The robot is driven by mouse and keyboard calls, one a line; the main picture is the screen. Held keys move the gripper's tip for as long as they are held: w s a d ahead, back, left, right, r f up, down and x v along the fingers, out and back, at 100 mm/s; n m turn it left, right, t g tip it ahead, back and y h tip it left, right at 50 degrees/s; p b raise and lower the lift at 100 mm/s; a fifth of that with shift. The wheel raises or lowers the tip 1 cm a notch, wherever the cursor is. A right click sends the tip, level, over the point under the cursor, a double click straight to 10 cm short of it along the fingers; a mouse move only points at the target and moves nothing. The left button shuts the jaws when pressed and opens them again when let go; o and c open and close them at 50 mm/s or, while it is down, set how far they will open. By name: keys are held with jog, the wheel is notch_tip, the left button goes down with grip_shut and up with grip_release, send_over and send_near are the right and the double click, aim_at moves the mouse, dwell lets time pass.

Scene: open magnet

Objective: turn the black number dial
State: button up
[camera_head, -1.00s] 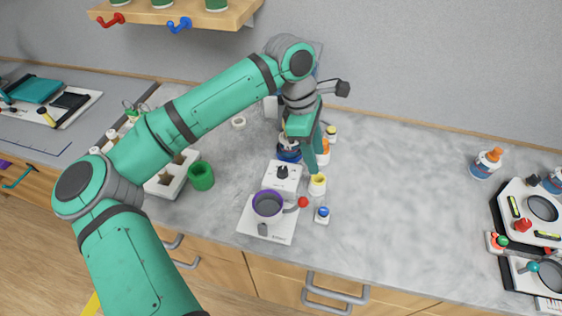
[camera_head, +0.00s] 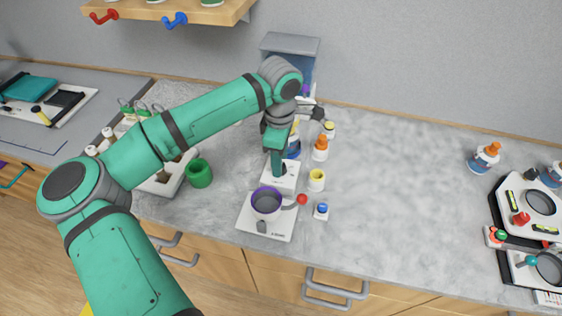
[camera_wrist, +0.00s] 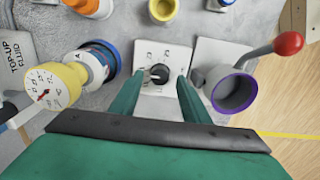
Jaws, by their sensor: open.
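The black number dial (camera_wrist: 159,73) sits on a white panel (camera_wrist: 175,55) with printed marks, seen in the wrist view. In the head view the panel (camera_head: 290,184) is partly covered by my arm, and the dial is hidden. My gripper (camera_wrist: 157,80) is open. Its two green fingers stand either side of the dial in the wrist view, with gaps on both sides; I cannot tell how far above it they are. In the head view my gripper (camera_head: 278,172) points down over the panel.
A purple-rimmed cup (camera_head: 267,201) with a red-knobbed lever (camera_head: 302,199) stands in front of the panel. A yellow cup (camera_head: 316,180) and a blue-topped piece (camera_head: 321,210) are on the right. A yellow gauge (camera_wrist: 55,88) is close on the left.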

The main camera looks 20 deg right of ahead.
jog(key=shift+s+d+f, duration=0.1)
jog(key=shift+f, duration=0.7)
jog(key=shift+c, duration=0.7)
jog(key=c, duration=0.9)
jog(key=shift+n, duration=0.4)
jog(key=n, duration=0.2)
jog(key=shift+n, duration=0.4)
jog(key=shift+r+n, duration=0.1)
jog(key=shift+n, duration=3)
